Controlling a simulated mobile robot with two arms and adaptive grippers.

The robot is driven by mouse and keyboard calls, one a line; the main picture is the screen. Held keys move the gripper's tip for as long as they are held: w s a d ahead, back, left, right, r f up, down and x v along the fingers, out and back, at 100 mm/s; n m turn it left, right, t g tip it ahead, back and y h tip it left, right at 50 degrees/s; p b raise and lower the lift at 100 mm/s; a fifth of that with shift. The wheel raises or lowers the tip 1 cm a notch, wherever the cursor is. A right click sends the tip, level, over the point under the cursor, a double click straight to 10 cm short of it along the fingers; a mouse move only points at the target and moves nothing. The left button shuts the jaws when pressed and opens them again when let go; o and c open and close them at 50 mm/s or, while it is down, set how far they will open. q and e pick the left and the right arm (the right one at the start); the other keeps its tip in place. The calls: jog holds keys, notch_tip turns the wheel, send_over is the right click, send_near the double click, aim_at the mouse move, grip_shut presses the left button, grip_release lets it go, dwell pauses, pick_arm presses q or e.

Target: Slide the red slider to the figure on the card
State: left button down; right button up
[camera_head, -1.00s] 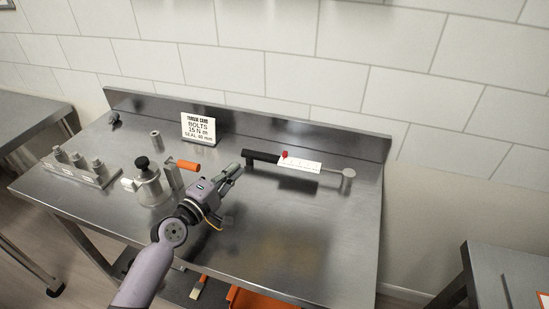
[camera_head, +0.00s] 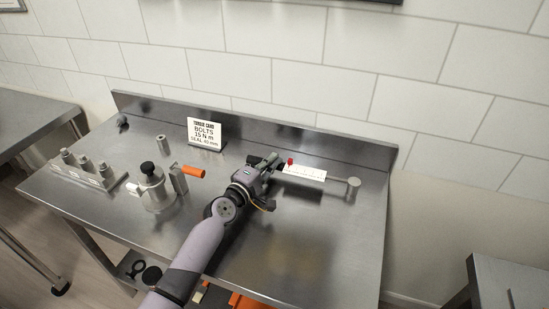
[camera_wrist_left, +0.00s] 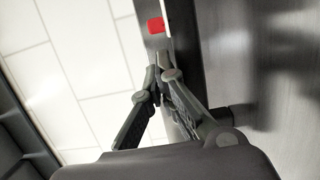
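The red slider (camera_head: 290,161) stands at the left end of the white scale (camera_head: 310,174) on a dark bar fixture. It also shows in the left wrist view (camera_wrist_left: 156,25), just beyond my fingertips. The white card (camera_head: 204,132) stands at the back and reads "BOLTS 15 N m, SEAL 40 mm". My left gripper (camera_head: 271,160) is just left of the slider, over the dark part of the fixture. In the left wrist view its fingertips (camera_wrist_left: 159,72) come together with nothing between them, apart from the slider. My right gripper is out of view.
A round post (camera_head: 353,184) ends the fixture at the right. A metal pot (camera_head: 156,188), an orange-handled tool (camera_head: 191,171) and a block with several pegs (camera_head: 88,168) stand to the left. The bench front right is clear. A raised backsplash (camera_head: 255,121) runs behind.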

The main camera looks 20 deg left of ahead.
aim_at(290, 161)
pick_arm(q)
jog(key=shift+s+d, duration=0.1)
jog(key=shift+d, duration=0.45)
jog(key=d+p, duration=0.1)
jog(key=d, duration=0.3)
jog(key=shift+d+p, duration=0.2)
jog(key=shift+p, duration=0.1)
jog(key=shift+d, duration=0.25)
jog(key=shift+a, duration=0.25)
